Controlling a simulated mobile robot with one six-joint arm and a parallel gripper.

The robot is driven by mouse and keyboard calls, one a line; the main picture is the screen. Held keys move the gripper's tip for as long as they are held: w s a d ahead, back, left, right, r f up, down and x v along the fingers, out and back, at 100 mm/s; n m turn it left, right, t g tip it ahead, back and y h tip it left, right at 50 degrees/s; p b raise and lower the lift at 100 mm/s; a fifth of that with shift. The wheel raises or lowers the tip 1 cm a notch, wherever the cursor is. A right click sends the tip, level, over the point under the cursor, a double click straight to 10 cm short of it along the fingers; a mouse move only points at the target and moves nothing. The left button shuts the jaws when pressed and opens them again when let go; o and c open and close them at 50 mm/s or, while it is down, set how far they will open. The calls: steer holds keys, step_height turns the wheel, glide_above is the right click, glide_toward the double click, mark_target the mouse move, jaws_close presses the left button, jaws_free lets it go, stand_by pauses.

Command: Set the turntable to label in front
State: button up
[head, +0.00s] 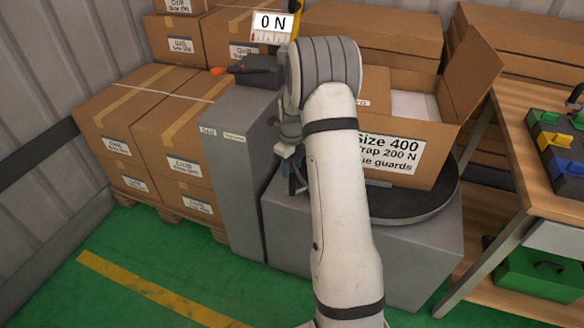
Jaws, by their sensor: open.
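The turntable (424,212) is a dark round disc on a grey base (405,265), right of my arm. An open cardboard box (433,165) stands on it with a flap raised at the right. A white label (391,153) on its near side reads "Size 400", with a strap line of 200 N and a line about guards. My arm covers the label's left edge and the box's left part. My gripper (297,182) shows only as a small part left of my forearm, near the turntable's left side. Its jaws are open, the fingertips mostly hidden.
A grey column (238,175) with small labels stands left of the turntable, carrying a dark head with an orange tip. Stacked cartons (150,130) fill the left. A wooden bench (535,150) stands right. Green floor is open in front.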

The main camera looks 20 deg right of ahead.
steer(key=shift+c, duration=0.5)
steer(key=shift+s, duration=0.15)
steer(key=shift+c, duration=0.7)
steer(key=s+m+t+b, duration=0.1)
steer(key=s+m+b, duration=0.1)
steer(key=s, duration=0.1)
steer(key=s+m+t+b, duration=0.2)
steer(key=s, duration=0.2)
steer(key=s+m+t+b, duration=0.1)
steer(key=s+m+b, duration=0.1)
steer(key=s, duration=0.2)
steer(key=shift+a+r+b, duration=0.2)
steer(key=shift+a+b, duration=0.1)
steer(key=shift+b, duration=0.1)
jaws_close()
steer(key=w+f+b, duration=0.2)
steer(key=f, duration=0.1)
steer(key=w+f+b, duration=0.2)
steer(key=w+f, duration=0.1)
steer(key=w+f+b, duration=0.2)
steer(key=f, duration=0.1)
steer(key=shift+w+d, duration=0.15)
steer(key=shift+w, duration=0.15)
